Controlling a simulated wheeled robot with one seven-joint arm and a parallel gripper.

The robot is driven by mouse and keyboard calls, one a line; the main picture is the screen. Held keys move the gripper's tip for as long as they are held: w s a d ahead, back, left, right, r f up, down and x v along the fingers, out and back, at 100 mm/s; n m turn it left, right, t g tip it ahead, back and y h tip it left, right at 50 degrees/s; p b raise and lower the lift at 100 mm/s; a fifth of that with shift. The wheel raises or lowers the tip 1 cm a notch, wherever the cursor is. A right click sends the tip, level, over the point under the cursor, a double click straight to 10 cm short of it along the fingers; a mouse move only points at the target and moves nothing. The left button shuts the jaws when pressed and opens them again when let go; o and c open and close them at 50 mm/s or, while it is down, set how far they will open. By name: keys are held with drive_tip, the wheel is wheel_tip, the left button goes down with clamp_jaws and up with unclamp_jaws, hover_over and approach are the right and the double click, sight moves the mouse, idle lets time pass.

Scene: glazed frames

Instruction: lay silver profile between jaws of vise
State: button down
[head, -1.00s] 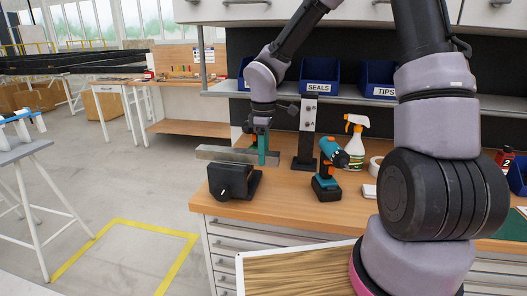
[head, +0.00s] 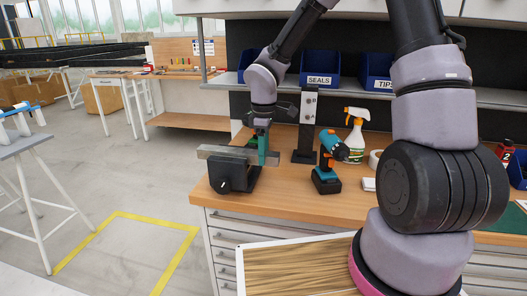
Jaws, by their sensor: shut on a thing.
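The silver profile (head: 216,151) is a long grey bar lying level across the top of the vise, with its left end sticking out past it. The black vise (head: 228,173) stands at the left front corner of the wooden workbench (head: 275,203). My gripper (head: 263,157), with green fingers, points down and is shut on the profile near its right end. The profile's lower edge is at the vise top; the gap between the jaws is hidden from this side, so I cannot tell how deep it sits.
A teal and black drill (head: 328,163) stands right of the vise, with a dark upright post (head: 306,127) behind it. A spray bottle (head: 355,135) stands further right. Blue bins (head: 319,69) sit on the shelf above.

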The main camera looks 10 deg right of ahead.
drive_tip(key=shift+f, duration=1.15)
drive_tip(key=shift+c, duration=1.2)
unclamp_jaws()
wheel_tip(320, 180, up, 11)
drive_tip(key=shift+f, duration=0.1)
